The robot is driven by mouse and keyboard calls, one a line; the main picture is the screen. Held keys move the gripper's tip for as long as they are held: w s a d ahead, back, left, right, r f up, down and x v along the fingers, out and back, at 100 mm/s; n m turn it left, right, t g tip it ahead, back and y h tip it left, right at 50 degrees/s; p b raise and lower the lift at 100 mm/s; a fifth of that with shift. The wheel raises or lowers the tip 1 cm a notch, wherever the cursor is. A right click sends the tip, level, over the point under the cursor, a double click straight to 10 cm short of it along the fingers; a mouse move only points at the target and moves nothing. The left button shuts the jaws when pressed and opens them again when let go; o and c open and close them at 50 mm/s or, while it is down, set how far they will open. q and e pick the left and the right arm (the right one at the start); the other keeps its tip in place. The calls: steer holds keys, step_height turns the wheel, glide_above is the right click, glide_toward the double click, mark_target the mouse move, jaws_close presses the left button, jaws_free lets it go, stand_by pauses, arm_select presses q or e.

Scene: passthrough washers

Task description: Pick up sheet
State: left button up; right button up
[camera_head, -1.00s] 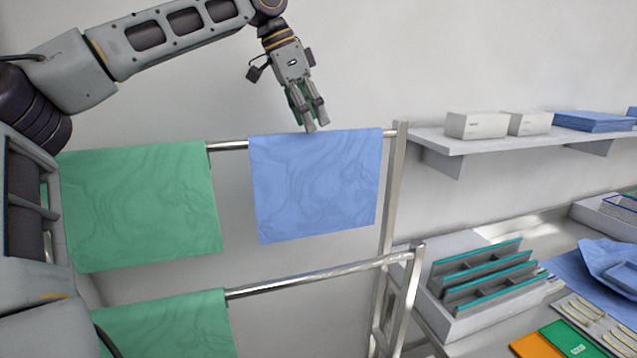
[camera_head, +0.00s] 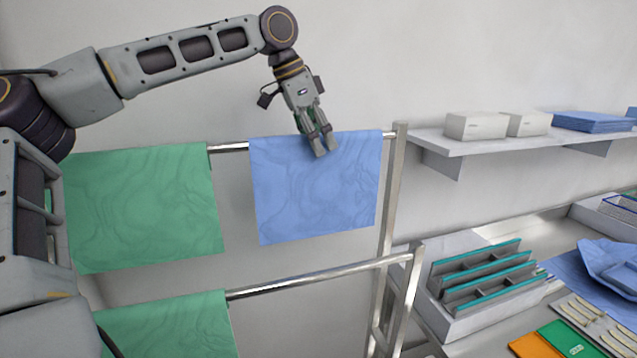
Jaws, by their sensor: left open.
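A blue sheet (camera_head: 315,200) hangs over the upper metal rail of a rack in the middle of the view. My left gripper (camera_head: 320,152) points down at the sheet's top edge. Its fingertips overlap the upper part of the sheet in the picture; I cannot tell whether they touch it. The gripper is open, with a narrow gap between the fingers and no cloth between them that I can see. A green sheet (camera_head: 145,210) hangs on the same rail to the left. Another green sheet (camera_head: 170,325) hangs on the lower rail. My right gripper is not in view.
The rack's upright post (camera_head: 392,220) stands right of the blue sheet, with a lower rail (camera_head: 320,277) in front. A wall shelf (camera_head: 470,140) holds white boxes (camera_head: 477,126) and folded blue cloth (camera_head: 592,121). A grey tray (camera_head: 455,325) with dividers sits at the lower right.

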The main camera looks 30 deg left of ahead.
arm_select(q)
steer(key=shift+w+f, duration=0.1)
steer(key=shift+f, duration=0.15)
steer(key=shift+c, duration=0.3)
steer(key=c, duration=1.2)
